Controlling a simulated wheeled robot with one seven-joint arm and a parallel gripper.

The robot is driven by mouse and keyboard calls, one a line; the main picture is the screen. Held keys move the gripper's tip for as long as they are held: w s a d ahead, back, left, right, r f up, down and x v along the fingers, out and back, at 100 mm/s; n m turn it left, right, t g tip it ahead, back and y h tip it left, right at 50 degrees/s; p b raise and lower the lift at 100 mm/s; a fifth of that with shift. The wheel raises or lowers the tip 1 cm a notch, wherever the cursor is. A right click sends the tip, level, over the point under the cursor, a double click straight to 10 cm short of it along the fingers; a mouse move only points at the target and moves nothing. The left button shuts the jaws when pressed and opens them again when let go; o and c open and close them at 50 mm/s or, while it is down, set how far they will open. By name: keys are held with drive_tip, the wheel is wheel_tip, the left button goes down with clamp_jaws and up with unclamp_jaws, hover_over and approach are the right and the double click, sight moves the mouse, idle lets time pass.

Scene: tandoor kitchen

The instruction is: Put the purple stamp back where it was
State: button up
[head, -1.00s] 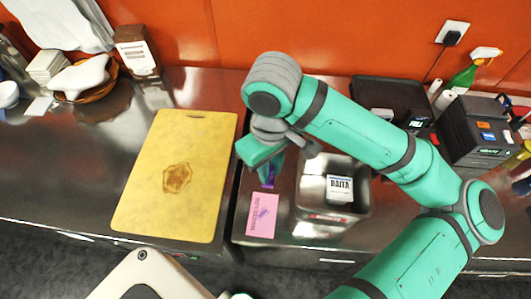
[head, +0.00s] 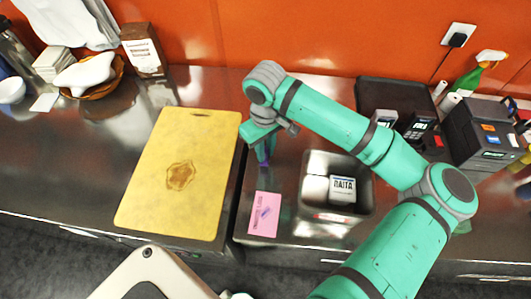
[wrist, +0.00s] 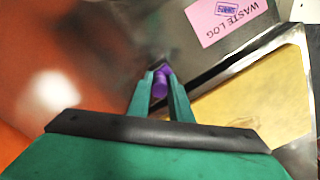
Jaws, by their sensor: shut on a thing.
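My gripper (wrist: 162,78) is shut on the purple stamp (wrist: 161,84), which shows between its two fingers in the wrist view. In the head view my gripper (head: 262,150) is over the steel counter, just right of the yellow board, and the stamp there is mostly hidden by it. I cannot tell whether the stamp touches the counter. A pink waste log card (head: 264,214) with a purple stamped mark lies on the counter nearer the front. The card also shows at the top of the wrist view (wrist: 225,22).
The yellow cutting board (head: 205,135) with a brown stain is left of my gripper. A steel container (head: 364,206) with a RAITA label stands to the right. A dark tray (head: 375,92) and a black machine (head: 475,145) are farther back right. Counter around the card is clear.

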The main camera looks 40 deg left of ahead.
sight(266, 150)
drive_tip(key=shift+f, duration=0.95)
drive_tip(key=shift+f, duration=0.1)
drive_tip(key=o, duration=0.8)
drive_tip(key=shift+o, duration=0.2)
wheel_tip(266, 150, up, 12)
drive_tip(key=shift+r, duration=0.15)
